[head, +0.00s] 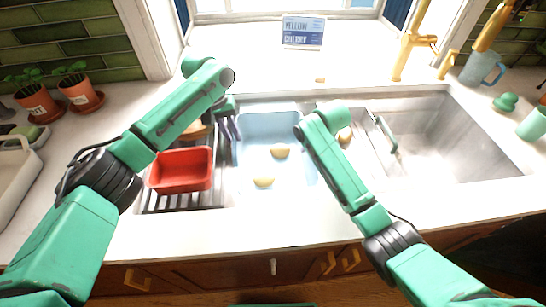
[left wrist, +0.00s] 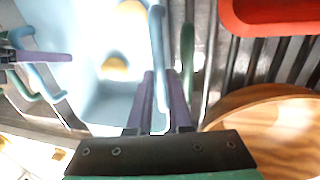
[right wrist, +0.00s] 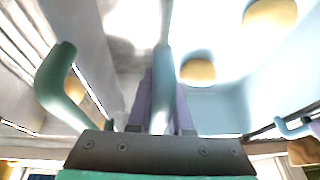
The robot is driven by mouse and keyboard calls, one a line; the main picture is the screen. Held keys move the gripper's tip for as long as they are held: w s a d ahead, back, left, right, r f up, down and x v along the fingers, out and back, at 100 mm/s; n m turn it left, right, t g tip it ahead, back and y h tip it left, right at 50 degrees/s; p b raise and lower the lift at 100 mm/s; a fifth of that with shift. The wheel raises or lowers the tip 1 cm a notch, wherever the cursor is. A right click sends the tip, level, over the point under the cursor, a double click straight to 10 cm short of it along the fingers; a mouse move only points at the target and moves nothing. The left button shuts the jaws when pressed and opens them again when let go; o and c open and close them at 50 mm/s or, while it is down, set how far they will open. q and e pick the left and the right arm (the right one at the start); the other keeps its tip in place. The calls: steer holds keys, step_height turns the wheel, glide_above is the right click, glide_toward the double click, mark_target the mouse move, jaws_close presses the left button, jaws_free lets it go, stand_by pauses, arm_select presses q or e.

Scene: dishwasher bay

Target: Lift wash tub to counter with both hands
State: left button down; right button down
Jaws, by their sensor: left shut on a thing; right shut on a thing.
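The light blue wash tub (head: 252,128) sits in the sink area, between the dark slatted rack and the bare steel basin. Several tan rounded objects lie in it, such as one at its near side (head: 264,181). My left gripper (head: 233,128) is at the tub's left side. In the left wrist view its purple fingers (left wrist: 160,100) are shut on the tub's blue handle. My right gripper is mostly hidden behind its own arm in the head view. In the right wrist view its fingers (right wrist: 162,105) are shut on the tub's other blue handle.
A red bin (head: 181,169) stands on the slatted rack (head: 160,203) to the left, with a wooden bowl (left wrist: 270,125) beside it. A green handle (head: 386,134) is right of the tub. The near counter strip (head: 200,236) is clear. Golden faucets (head: 408,52) stand behind.

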arm_select(q)
steer(key=shift+w+a+r, duration=0.1)
arm_select(e)
steer(key=shift+r, duration=0.15)
